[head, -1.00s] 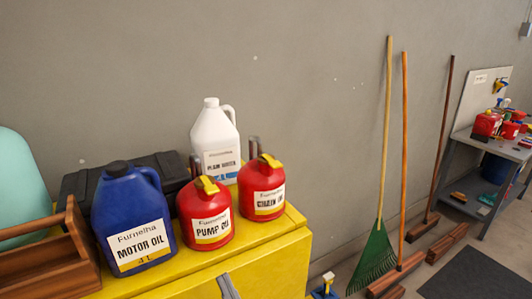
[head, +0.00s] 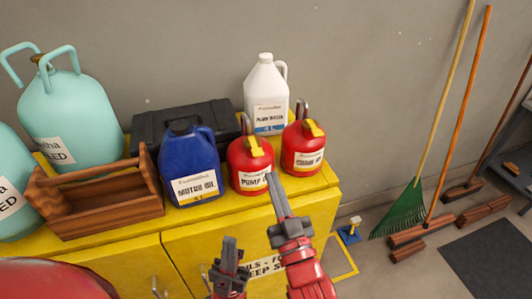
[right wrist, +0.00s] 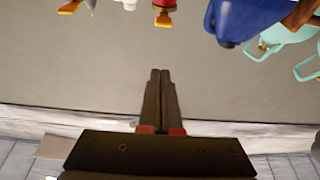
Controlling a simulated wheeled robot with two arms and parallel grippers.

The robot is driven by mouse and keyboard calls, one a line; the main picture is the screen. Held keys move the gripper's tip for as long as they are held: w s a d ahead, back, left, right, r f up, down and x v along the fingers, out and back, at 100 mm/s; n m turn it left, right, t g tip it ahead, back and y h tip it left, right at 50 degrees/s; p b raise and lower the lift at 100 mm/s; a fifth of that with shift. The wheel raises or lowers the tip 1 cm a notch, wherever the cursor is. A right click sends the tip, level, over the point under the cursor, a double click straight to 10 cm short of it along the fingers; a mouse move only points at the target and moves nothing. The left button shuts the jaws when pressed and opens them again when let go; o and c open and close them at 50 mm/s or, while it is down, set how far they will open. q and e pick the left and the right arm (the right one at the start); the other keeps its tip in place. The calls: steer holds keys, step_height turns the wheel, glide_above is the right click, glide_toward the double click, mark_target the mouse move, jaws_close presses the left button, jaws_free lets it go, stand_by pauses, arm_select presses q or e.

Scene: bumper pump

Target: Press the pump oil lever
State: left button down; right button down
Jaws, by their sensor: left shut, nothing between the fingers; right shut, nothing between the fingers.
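The red pump oil can (head: 249,178) stands upright on the yellow cabinet, between the blue motor oil jug and the other red can. Its yellow lever (head: 254,147) is on top. In the right wrist view, which is upside down, a red can's yellow lever (right wrist: 163,19) shows at the top edge, beside the blue jug. My right gripper (head: 272,180) is shut and empty, in front of the pump oil can and overlapping its lower right side in the head view. Its shut fingers (right wrist: 160,75) also show in the right wrist view. My left gripper (head: 230,243) is shut and empty, lower, before the cabinet front.
The chain oil can (head: 303,160) stands right of the pump oil can, with a white jug (head: 266,95) behind. The motor oil jug (head: 190,165), a black case (head: 160,120) and a wooden tray (head: 95,210) are left. The yellow cabinet (head: 220,215) has a narrow free front edge.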

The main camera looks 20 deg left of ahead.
step_height(320, 180, up, 4)
steer(key=b, duration=1.1)
glide_above(254, 146)
steer(key=s+d, duration=0.3)
steer(key=s, duration=0.1)
steer(key=shift+f+p, duration=0.8)
steer(key=shift+f, duration=1.55)
